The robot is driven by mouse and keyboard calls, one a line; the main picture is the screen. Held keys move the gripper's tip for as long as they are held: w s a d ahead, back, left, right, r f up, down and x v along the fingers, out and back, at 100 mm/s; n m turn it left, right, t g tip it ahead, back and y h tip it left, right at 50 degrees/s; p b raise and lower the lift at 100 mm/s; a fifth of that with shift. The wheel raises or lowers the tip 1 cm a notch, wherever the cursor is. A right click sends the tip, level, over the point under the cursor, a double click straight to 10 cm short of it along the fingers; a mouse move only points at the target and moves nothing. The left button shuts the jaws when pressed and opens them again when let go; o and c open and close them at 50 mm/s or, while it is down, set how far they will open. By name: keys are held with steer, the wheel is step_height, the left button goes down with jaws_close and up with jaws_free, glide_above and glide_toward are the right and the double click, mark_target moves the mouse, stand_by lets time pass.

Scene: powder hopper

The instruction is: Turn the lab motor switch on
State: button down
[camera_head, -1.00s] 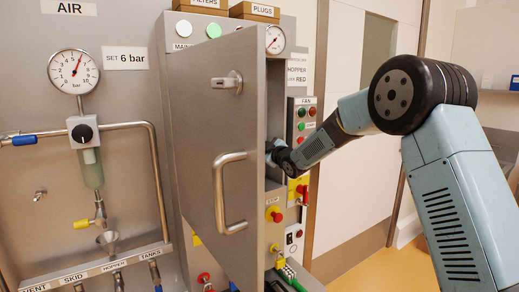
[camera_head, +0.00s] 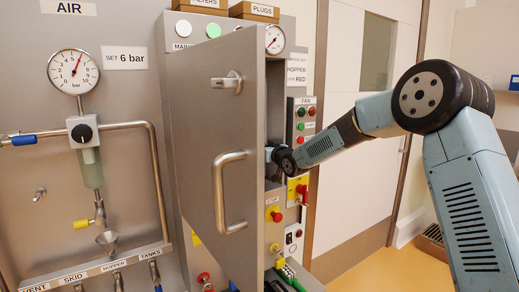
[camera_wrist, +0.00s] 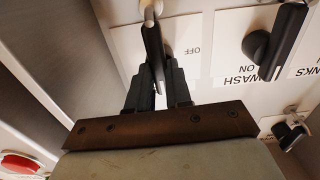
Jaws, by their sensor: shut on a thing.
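In the wrist view, my gripper (camera_wrist: 158,76) is shut on a dark, narrow switch handle (camera_wrist: 152,38) that stands out from a pale panel. The label beside this handle reads OFF (camera_wrist: 192,50); the rest of that label is hidden by the handle and fingers, so I cannot read the switch's name. In the head view, the open steel cabinet door (camera_head: 205,125) hides my fingers and the switch. Only my wrist shows at the door's right edge.
A second dark handle (camera_wrist: 284,38) stands to the right, by a label reading WASH ON. A smaller dark knob (camera_wrist: 288,132) is below it. In the head view, the fan panel (camera_head: 303,122) and a red-and-yellow switch (camera_head: 298,190) lie close to my forearm. Open floor is at the right.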

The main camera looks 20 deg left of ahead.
steer(key=shift+d+f+m, duration=0.15)
steer(key=shift+f+m, duration=0.15)
steer(key=c, duration=1.3)
jaws_free()
steer(key=shift+w, duration=0.1)
steer(key=shift+o, duration=1.3)
steer(key=shift+r, duration=0.15)
steer(key=v, duration=1.3)
steer(key=shift+s+d, duration=0.2)
steer(key=shift+s, duration=0.1)
